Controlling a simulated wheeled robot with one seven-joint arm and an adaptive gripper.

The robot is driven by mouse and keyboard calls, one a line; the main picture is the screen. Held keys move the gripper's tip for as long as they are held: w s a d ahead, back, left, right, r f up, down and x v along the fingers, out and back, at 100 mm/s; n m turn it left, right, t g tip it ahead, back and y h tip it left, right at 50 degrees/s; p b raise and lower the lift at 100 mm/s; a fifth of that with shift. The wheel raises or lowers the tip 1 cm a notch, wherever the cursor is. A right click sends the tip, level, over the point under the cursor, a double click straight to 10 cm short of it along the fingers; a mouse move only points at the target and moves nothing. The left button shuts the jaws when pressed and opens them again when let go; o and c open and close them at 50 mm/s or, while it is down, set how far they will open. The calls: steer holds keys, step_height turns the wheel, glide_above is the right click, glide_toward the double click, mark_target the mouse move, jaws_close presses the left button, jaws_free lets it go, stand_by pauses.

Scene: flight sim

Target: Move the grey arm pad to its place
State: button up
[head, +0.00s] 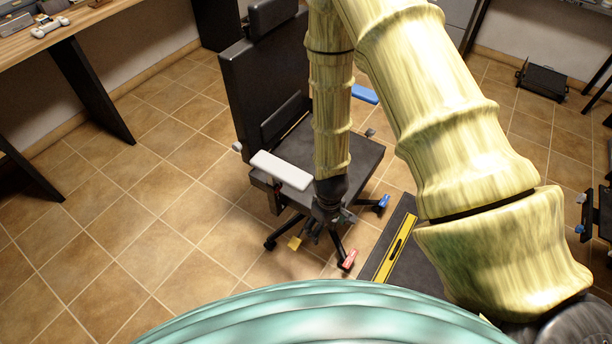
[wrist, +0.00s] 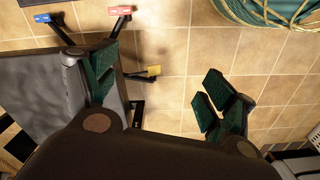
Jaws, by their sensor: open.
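The pale grey arm pad (head: 281,170) lies level at the left side of the black office chair (head: 262,95), above a dark support. I cannot tell whether it is fixed there. A blue arm pad (head: 364,94) shows at the chair's far side. My gripper (head: 318,228) points down beside the seat's front, to the right of the grey pad and apart from it. In the wrist view my gripper (wrist: 160,80) is open, its green-faced fingers wide apart with nothing held. The chair seat (wrist: 35,95) is at the left there, and the grey pad is not visible.
Chair feet carry red (head: 348,260), blue (head: 383,202) and yellow (head: 295,243) ends; the yellow one shows between my fingers, farther down. A dark board with a yellow level (head: 396,246) lies right. A wooden desk (head: 90,25) stands left. Tiled floor left of the chair is clear.

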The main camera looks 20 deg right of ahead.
mark_target(305, 181)
steer(key=w+a+r+n+p, duration=0.15)
steer(key=w+r+n, duration=0.25)
steer(key=w+r, duration=1.1)
steer(key=shift+w+f+p, duration=0.15)
steer(key=shift+f+p, duration=0.4)
steer(key=shift+f, duration=2.25)
steer(key=shift+w+f+p, duration=0.1)
steer(key=shift+f+p, duration=0.45)
steer(key=shift+f, duration=2.25)
steer(key=c, duration=1.5)
steer(key=shift+o, duration=0.3)
step_height(305, 181, down, 6)
steer(key=b, duration=0.3)
steer(key=shift+f+b, duration=0.25)
steer(key=shift+b, duration=0.1)
steer(key=shift+s, duration=0.1)
steer(key=o, duration=1.4)
steer(key=shift+o, duration=0.2)
